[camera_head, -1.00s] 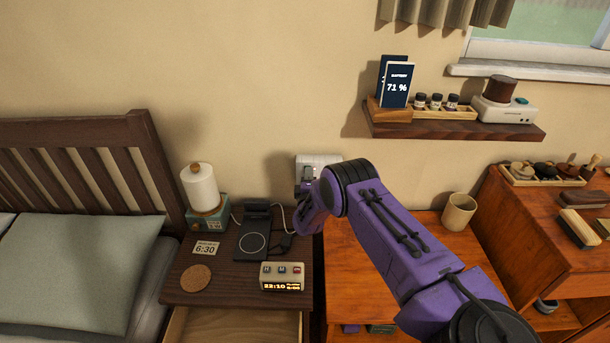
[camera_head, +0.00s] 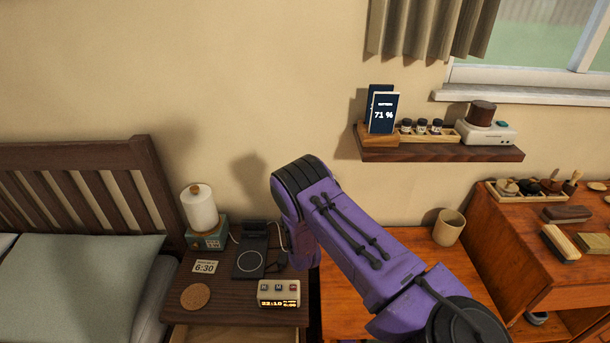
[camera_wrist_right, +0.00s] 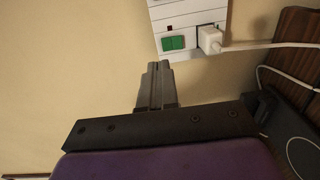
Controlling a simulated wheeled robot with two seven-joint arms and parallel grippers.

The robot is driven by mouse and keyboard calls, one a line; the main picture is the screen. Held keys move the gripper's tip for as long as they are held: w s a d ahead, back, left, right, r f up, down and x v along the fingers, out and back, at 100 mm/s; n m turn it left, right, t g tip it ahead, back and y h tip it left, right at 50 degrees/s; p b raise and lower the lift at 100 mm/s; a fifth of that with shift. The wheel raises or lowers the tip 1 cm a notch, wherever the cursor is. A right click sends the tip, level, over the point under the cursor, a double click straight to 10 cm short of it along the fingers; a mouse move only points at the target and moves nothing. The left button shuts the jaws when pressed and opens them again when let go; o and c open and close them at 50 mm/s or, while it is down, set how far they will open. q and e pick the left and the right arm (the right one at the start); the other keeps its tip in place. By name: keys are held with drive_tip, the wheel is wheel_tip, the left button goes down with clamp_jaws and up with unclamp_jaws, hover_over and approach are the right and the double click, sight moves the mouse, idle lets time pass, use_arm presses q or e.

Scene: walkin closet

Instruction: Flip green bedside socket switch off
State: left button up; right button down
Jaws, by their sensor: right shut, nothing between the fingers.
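In the right wrist view a white wall socket (camera_wrist_right: 188,14) is at the top, with a green switch (camera_wrist_right: 173,43) at its lower left. A white plug (camera_wrist_right: 210,39) sits in it, to the right of the switch. My right gripper (camera_wrist_right: 158,66) is shut and empty, its fingertips just below and left of the green switch in the picture. I cannot tell whether they touch the socket. In the head view my right arm covers the socket, and the fingers are hidden behind it. My left gripper is not in view.
A wall shelf (camera_head: 440,154) is to the right. A white cable (camera_wrist_right: 255,44) runs right from the plug.

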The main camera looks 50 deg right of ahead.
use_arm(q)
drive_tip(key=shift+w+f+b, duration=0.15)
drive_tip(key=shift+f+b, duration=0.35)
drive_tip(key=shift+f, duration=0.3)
use_arm(e)
drive_tip(key=v, duration=0.5)
drive_tip(key=shift+a, duration=0.2)
drive_tip(key=shift+w+f, duration=0.1)
